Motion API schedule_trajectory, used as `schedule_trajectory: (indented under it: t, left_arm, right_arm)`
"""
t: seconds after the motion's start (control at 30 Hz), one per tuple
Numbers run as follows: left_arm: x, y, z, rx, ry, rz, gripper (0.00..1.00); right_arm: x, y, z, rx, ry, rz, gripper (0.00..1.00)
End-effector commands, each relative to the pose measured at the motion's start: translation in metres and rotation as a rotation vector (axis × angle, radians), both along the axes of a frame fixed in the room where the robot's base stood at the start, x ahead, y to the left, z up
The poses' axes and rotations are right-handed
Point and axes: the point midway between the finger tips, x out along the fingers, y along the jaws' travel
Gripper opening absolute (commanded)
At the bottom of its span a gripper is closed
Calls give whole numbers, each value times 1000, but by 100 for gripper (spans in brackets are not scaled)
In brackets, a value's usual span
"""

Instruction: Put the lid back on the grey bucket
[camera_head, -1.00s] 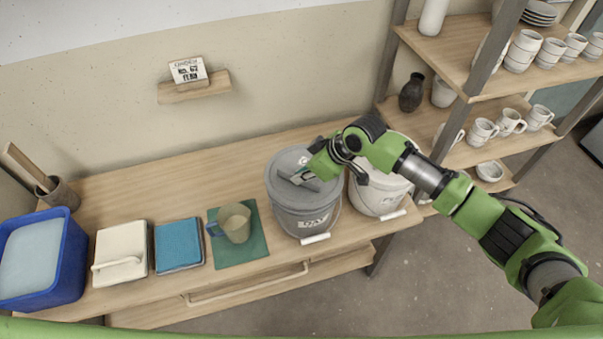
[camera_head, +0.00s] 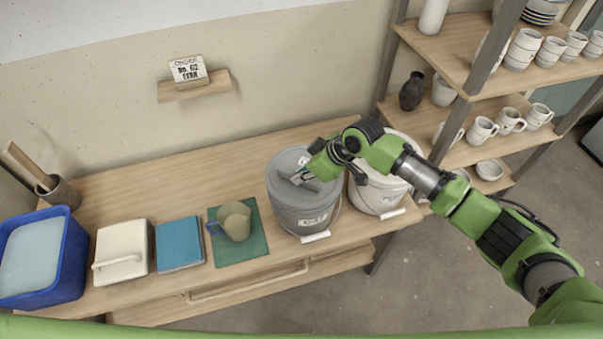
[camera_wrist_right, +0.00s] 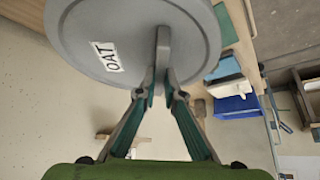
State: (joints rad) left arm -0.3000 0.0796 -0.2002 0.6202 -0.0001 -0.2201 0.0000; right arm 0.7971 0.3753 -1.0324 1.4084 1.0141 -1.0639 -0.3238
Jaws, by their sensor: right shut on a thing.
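The grey bucket (camera_head: 303,220) stands on the wooden bench, with a pale grip at its front. The round grey lid (camera_head: 285,165) is at the bucket's top and covers its mouth; I cannot tell whether it is fully seated. My right gripper (camera_head: 304,176) is shut on the lid's upright handle. In the right wrist view the fingers (camera_wrist_right: 163,72) pinch the handle (camera_wrist_right: 163,42), and the lid (camera_wrist_right: 85,22) carries a white label reading "OAT". The bucket's body is hidden under the lid there. My left gripper is in neither view.
A white bucket (camera_head: 375,198) stands close on the right, partly behind my right arm. A mug (camera_head: 236,222) stands on a green mat (camera_head: 247,253) to the left. Further left are a blue book-like block (camera_head: 179,244), a cream box (camera_head: 122,250) and a blue tub (camera_head: 70,262). Shelves with cups are right.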

Motion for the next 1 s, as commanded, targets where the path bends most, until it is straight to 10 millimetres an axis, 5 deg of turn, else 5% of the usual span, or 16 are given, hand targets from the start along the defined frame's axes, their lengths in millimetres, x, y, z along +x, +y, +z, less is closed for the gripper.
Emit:
schedule_trajectory:
  t: [0.23,0.3,0.57,0.67,1.0]
  left_arm:
    - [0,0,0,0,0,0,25]
    - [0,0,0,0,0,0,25]
    - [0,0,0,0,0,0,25]
    - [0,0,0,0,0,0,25]
    - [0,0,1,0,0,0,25]
  right_arm:
    - [0,0,0,1,0,0,0]
    - [0,0,0,1,0,0,27]
    - [0,0,0,0,0,-1,28]
    - [0,0,0,-1,1,-1,45]
    - [0,0,1,0,0,-1,45]
